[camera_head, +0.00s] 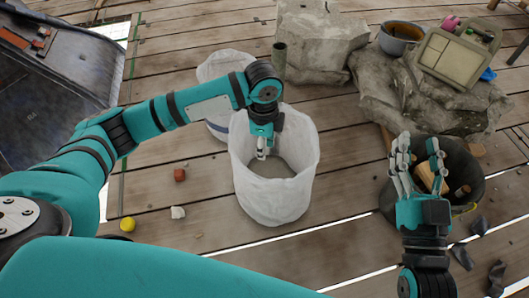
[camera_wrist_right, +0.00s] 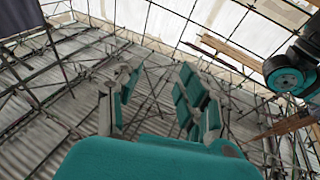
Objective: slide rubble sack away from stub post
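A white, open-topped rubble sack (camera_head: 273,200) stands upright on the plank floor in the middle of the head view. A short dark green post (camera_head: 279,60), which looks like the stub post, stands behind it beside the stone blocks, with a gap between them. My left gripper (camera_head: 261,156) points down over the sack's mouth near its back left rim. Its fingers look close together; whether they grip the cloth is unclear. My right gripper (camera_head: 418,150) is raised at the right, fingers spread and empty. The right wrist view shows the same right gripper (camera_wrist_right: 160,95) with nothing between its fingers.
Another white sack (camera_head: 222,66) stands behind my left arm, partly hidden. A black bucket (camera_head: 465,165) sits behind my right gripper. A yellow ball (camera_head: 127,224) and small pieces lie at left.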

